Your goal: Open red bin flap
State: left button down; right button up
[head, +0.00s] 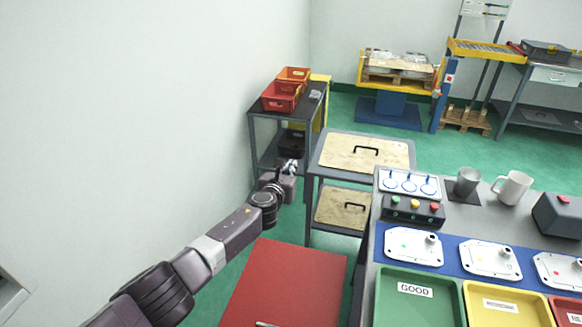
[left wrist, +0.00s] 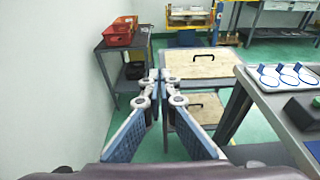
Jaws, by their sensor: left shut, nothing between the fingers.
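A flat red panel (head: 288,282), which looks like the top or flap of the red bin, is at the bottom centre of the head view. A small pale handle (head: 266,323) shows on it at the picture's lower edge. The rest of the bin is cut off, and I cannot tell whether the flap is shut. My left gripper (head: 291,165) is beyond the panel's far edge, apart from it. In the left wrist view the left gripper's fingers (left wrist: 159,76) meet at their tips, with nothing between them. The red panel does not show there. My right gripper is not in view.
A grey cart (head: 411,147) with wooden boards stands just beyond the left gripper. The workbench (head: 366,275) with trays and a button box (head: 413,209) is right of the red panel. A shelf with red crates (head: 281,97) stands by the left wall.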

pick_arm(q)
jog(key=v, duration=1.2)
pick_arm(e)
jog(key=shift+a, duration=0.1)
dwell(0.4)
